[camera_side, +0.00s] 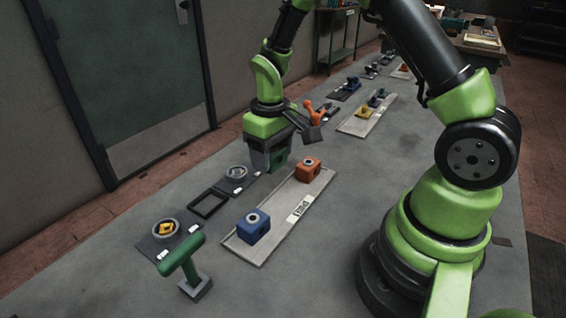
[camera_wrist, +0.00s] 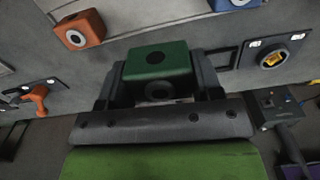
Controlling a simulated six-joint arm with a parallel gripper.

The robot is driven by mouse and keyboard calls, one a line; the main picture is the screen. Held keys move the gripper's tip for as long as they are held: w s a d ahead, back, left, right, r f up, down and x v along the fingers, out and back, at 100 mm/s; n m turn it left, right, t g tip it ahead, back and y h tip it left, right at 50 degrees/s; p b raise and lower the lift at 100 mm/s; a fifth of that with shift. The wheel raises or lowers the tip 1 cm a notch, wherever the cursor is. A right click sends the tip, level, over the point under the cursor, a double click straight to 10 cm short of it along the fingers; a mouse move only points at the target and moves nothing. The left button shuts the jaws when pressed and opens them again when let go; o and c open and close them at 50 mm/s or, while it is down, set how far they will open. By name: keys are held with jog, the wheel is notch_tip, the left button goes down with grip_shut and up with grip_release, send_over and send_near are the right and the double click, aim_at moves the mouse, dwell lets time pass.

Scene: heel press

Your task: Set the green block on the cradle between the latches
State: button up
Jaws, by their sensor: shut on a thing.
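The green block (camera_wrist: 155,62) is held between the two dark fingers of my gripper (camera_wrist: 160,82) in the wrist view. A round dark hole shows on its top and a grey ring on its near face. In the side view my gripper (camera_side: 268,158) points down with the green block (camera_side: 280,159) partly hidden by the fingers, near the left edge of the long tray. A dark, open square frame (camera_side: 192,204) lies on the table to the left and nearer the camera, between two round fixtures; it may be the cradle. I cannot make out the latches.
The pale tray (camera_side: 272,221) holds an orange block (camera_side: 308,169) and a blue block (camera_side: 254,226). A grey round fixture (camera_side: 237,172) and one with a yellow insert (camera_side: 166,228) flank the frame. A green T-handle (camera_side: 184,262) stands in front. An orange lever (camera_side: 313,112) is behind my gripper.

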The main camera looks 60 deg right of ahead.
jog(key=w+a+f, duration=0.2)
jog(key=w+a, duration=0.2)
jog(key=w, duration=0.3)
send_over(208, 205)
jog(key=shift+d+f+n, duration=0.1)
jog(key=shift+f+n, duration=0.3)
jog(key=shift+f, duration=2.9)
jog(key=shift+f, duration=0.4)
jog(key=o, duration=1.1)
jog(key=shift+o, duration=0.2)
notch_tip(208, 205, up, 10)
